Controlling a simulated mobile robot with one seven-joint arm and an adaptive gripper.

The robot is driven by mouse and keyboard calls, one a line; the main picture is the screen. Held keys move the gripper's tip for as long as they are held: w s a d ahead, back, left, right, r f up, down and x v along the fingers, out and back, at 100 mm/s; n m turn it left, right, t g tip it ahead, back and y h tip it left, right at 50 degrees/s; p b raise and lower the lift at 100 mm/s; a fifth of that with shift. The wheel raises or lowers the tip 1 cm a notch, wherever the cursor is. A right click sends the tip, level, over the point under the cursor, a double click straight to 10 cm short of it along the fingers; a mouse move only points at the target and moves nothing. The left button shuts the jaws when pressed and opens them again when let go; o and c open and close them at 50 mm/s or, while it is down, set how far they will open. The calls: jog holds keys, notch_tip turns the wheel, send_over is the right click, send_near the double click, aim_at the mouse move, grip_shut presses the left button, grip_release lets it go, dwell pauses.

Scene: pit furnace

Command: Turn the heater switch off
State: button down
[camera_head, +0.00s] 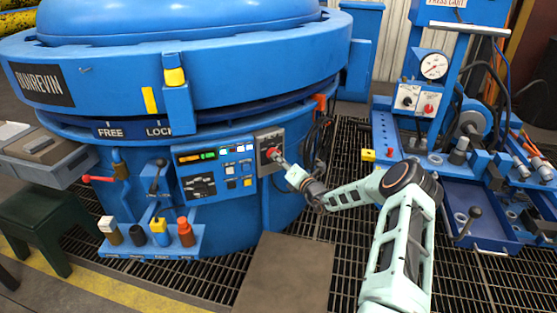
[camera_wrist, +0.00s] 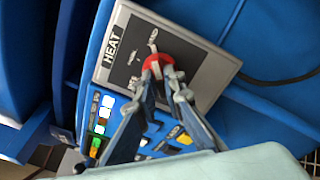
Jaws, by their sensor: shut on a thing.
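The heater switch is a red knob (camera_wrist: 158,62) on a grey plate (camera_wrist: 205,55) labelled HEAT. In the head view my gripper (camera_head: 280,160) reaches the knob from the lower right. The fingers cover part of the knob, and the setting it points to cannot be read.
A control panel (camera_head: 215,170) with lit green and orange indicators is just left of the plate. A shelf (camera_head: 150,245) with several coloured fittings juts out at lower left. A blue press cart (camera_head: 480,205) stands at right. Grated floor lies between cart and furnace.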

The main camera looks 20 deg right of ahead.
jog(key=shift+n, duration=0.3)
jog(key=n+p, duration=0.1)
jog(key=n, duration=1.8)
dwell(0.4)
jog(key=c, duration=2)
grip_release()
jog(key=v, duration=1.2)
